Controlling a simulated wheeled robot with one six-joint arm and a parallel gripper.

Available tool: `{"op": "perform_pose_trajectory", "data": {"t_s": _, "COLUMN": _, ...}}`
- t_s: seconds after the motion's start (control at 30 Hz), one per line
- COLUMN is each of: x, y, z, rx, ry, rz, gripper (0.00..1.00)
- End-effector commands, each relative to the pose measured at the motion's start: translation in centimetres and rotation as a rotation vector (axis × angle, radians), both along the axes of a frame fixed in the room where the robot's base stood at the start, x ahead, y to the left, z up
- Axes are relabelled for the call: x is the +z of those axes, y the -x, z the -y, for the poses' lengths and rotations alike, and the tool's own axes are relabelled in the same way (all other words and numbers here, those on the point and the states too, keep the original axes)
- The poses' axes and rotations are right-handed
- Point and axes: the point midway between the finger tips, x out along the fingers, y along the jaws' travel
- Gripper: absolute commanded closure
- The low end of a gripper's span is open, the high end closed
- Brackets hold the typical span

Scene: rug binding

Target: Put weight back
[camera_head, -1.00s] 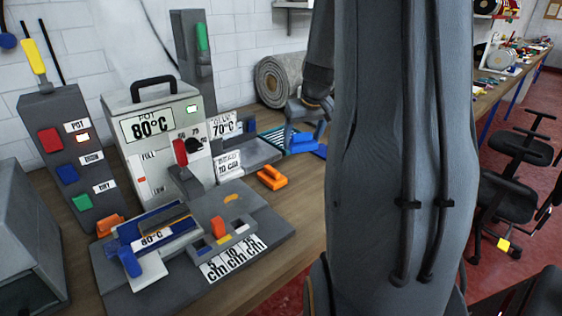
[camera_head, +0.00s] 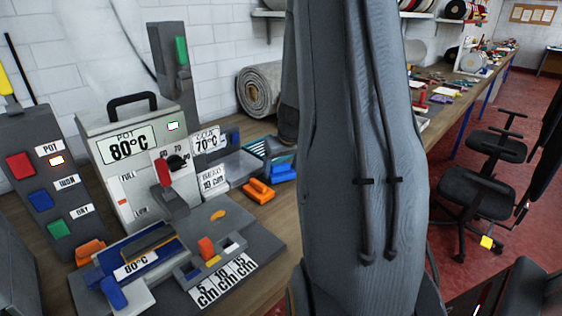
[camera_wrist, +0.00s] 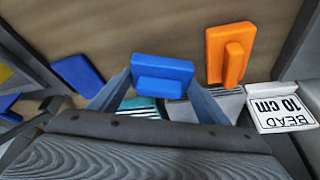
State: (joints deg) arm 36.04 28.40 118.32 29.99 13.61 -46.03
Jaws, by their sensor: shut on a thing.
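A blue weight (camera_wrist: 162,68) with a raised grip sits between the fingers of my gripper (camera_wrist: 160,84) in the wrist view. The gripper is shut on it.
A teal striped piece (camera_wrist: 140,106) and a "BEAD 10 cm" sign (camera_wrist: 282,107) lie close by. A flat blue piece (camera_wrist: 78,78) is on the other side. The pot machine (camera_head: 140,150) and rolled rug (camera_head: 262,90) stand on the bench. Bare bench (camera_wrist: 120,28) shows beyond the weights.

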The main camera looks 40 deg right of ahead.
Motion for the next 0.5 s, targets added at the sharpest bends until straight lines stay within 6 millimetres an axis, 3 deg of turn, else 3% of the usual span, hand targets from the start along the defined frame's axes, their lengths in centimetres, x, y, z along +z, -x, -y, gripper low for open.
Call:
{"op": "perform_pose_trajectory", "data": {"t_s": 0.13, "x": -1.3, "y": -0.08, "z": 0.1, "rx": -0.002, "ry": 0.002, "rz": 0.002, "gripper": 0.91}}
{"op": "perform_pose_trajectory", "data": {"t_s": 0.5, "x": -1.53, "y": -0.1, "z": 0.12, "rx": -0.001, "ry": 0.003, "rz": 0.002, "gripper": 0.91}}
